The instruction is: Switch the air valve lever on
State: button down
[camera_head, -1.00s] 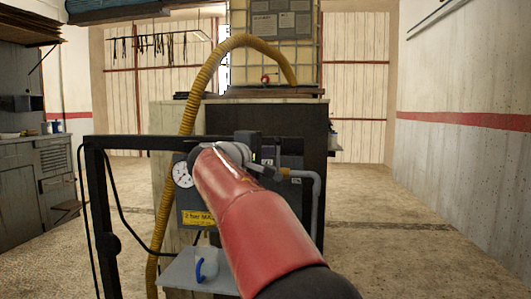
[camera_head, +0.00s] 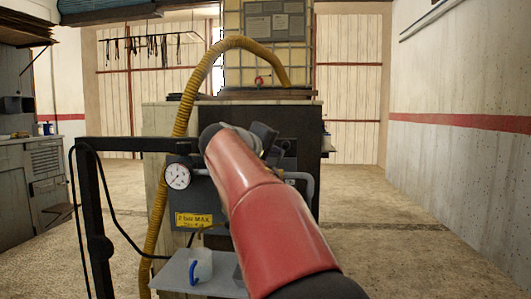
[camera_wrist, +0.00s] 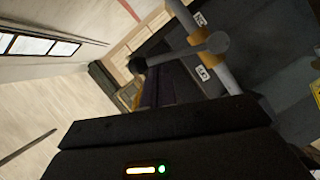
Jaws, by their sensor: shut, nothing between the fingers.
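The air valve shows in the wrist view as a grey pipe (camera_wrist: 222,75) with brass fittings (camera_wrist: 200,38). Its grey lever (camera_wrist: 180,55) crosses in front of the pipe, with a dark round end at each side. My gripper (camera_wrist: 160,85) is shut and empty, its dark fingers close beside the lever. I cannot tell whether they touch it. In the head view my gripper (camera_head: 266,135) is partly seen behind my red arm, which hides the lever. The grey pipe (camera_head: 307,182) bends down to the right of my arm.
A pressure gauge (camera_head: 178,176) and a yellow label (camera_head: 194,220) are on the dark panel. A black frame (camera_head: 95,215) stands at the left. A grey shelf (camera_head: 172,270) holds a white container with a blue handle (camera_head: 193,270). A yellow hose (camera_head: 187,105) arches behind.

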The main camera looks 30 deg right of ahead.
aim_at(300, 175)
jog(key=s+d+f+m+y, duration=0.1)
jog(key=d+m+y, duration=0.1)
jog(key=s+d+f+m+t+y+b, duration=0.1)
jog(key=f+m, duration=0.1)
jog(key=m, duration=0.1)
jog(key=s+d+f+m+t+y+b, duration=0.1)
jog(key=d+m+y, duration=0.1)
jog(key=m, duration=0.1)
jog(key=shift+s+d+f+y, duration=0.3)
jog(key=shift+s+f, duration=0.1)
jog(key=shift+f+b, duration=0.1)
jog(key=shift+b, duration=0.2)
dwell(0.6)
jog(key=s+a+r+p, duration=0.3)
jog(key=s+a+r, duration=0.1)
jog(key=s+r, duration=0.3)
jog(key=shift+a+r, duration=0.3)
jog(key=shift+r, duration=0.3)
